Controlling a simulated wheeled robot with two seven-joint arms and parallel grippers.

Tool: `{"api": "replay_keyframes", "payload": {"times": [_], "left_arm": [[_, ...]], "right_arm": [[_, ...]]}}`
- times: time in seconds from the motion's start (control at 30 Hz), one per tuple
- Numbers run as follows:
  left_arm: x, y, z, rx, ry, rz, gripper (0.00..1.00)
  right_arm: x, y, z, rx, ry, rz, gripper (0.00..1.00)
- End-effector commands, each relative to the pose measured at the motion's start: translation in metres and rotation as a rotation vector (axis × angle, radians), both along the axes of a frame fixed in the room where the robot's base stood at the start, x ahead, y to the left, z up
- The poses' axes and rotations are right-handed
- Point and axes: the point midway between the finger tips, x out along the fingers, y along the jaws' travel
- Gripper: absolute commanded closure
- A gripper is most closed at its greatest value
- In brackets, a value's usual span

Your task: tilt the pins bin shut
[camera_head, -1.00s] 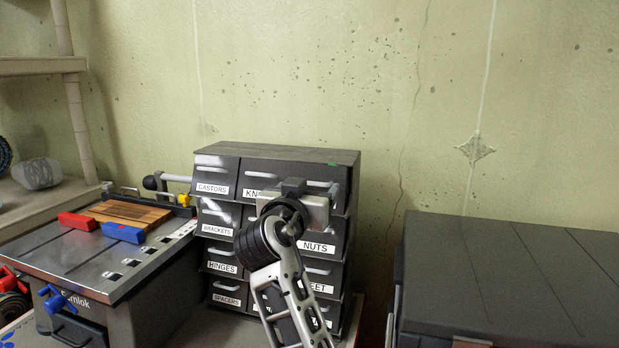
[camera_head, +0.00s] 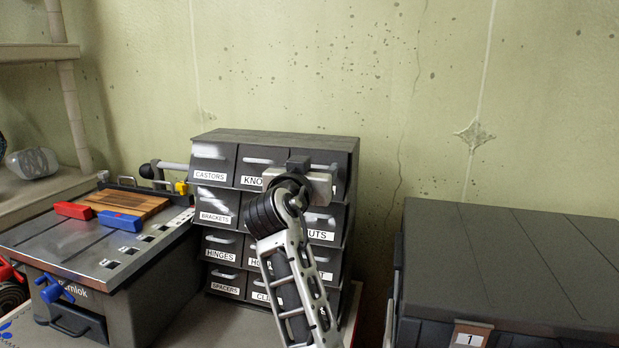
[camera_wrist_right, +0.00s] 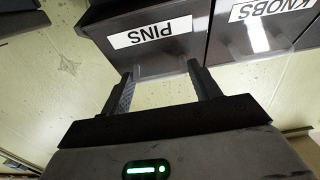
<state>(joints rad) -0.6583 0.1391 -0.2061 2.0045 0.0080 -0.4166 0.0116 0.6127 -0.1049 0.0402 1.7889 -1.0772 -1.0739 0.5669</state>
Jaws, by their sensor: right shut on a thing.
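The pins bin (camera_wrist_right: 170,28) is a dark grey bin front with a white PINS label, upside down in the right wrist view. It sits beside the knobs bin (camera_wrist_right: 270,30) in the top row of the cabinet (camera_head: 270,137). In the head view its label is hidden behind my right gripper (camera_head: 318,176). In the right wrist view the fingers of my right gripper (camera_wrist_right: 160,74) are apart, on either side of the pins bin's pale handle edge, and shut on it. How far the bin is tilted is hard to tell. My left gripper is not in view.
Labelled bins fill the cabinet's other rows, below and left. A workbench (camera_head: 70,240) with red and blue clamps stands left. A large dark chest (camera_head: 500,260) stands right, with a gap between it and the cabinet. A shelf (camera_head: 35,190) is at far left.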

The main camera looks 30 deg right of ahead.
Motion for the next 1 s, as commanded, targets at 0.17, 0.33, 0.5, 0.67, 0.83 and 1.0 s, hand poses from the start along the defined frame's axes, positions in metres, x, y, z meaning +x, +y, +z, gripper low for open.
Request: {"api": "replay_keyframes", "payload": {"times": [0.17,0.33,0.5,0.67,0.83,1.0], "left_arm": [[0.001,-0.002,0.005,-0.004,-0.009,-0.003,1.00],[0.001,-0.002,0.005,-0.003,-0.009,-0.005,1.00],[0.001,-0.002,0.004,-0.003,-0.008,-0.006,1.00],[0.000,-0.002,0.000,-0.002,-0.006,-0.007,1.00],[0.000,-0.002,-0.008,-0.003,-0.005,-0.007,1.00],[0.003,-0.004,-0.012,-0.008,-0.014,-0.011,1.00]], "right_arm": [[-0.001,-0.004,0.010,-0.016,-0.019,-0.006,0.79],[-0.001,-0.004,0.011,-0.017,-0.021,-0.006,0.27],[0.000,-0.003,0.008,-0.013,-0.016,-0.003,0.27],[-0.004,0.003,0.006,-0.010,-0.014,-0.001,0.27],[-0.022,0.024,0.003,-0.008,-0.016,0.001,0.27],[-0.050,0.056,0.002,-0.007,-0.016,0.001,0.27]]}}
